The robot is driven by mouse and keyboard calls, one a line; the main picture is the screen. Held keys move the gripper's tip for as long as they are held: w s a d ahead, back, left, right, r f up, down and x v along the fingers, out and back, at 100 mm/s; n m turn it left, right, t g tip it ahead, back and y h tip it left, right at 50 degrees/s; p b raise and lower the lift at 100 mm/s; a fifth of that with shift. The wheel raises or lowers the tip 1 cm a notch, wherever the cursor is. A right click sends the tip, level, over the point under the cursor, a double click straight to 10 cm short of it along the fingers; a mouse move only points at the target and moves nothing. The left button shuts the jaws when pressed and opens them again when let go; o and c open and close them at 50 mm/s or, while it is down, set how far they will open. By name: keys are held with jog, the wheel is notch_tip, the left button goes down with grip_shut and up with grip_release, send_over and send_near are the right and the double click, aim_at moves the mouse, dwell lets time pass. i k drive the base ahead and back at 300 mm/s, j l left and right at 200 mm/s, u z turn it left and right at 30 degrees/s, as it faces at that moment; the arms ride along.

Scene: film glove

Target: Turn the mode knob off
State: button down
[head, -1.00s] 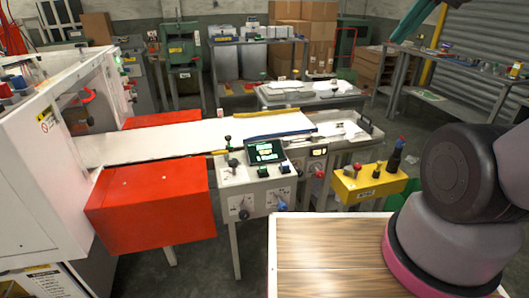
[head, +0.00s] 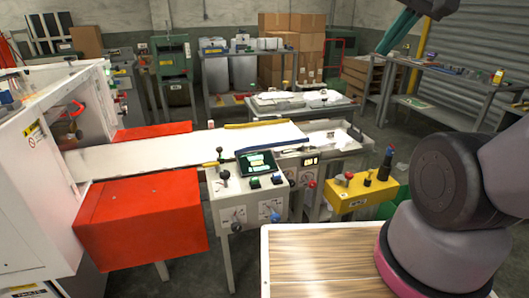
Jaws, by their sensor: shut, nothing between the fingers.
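A white control console (head: 246,212) stands centre, beside the conveyor. Its front has two round-dial plates, with a dark knob (head: 236,227) at left and a blue knob (head: 275,216) at right. The labels are too small to read, so I cannot tell which is the mode knob. My gripper is not in view.
My arm's thick grey links fill the right edge. A wood-topped surface (head: 315,268) lies in front, below the console. A red-orange housing (head: 140,225) juts out left of the console. A white conveyor belt (head: 150,155) runs behind it. A teal part (head: 398,32) hangs at upper right.

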aim_at(224, 174)
jog(key=i+l+u, duration=0.1)
jog(key=u, duration=0.25)
jog(key=i+l+u, duration=0.2)
jog(key=u, duration=0.2)
jog(key=i+l+u, duration=0.2)
jog(key=u, duration=0.15)
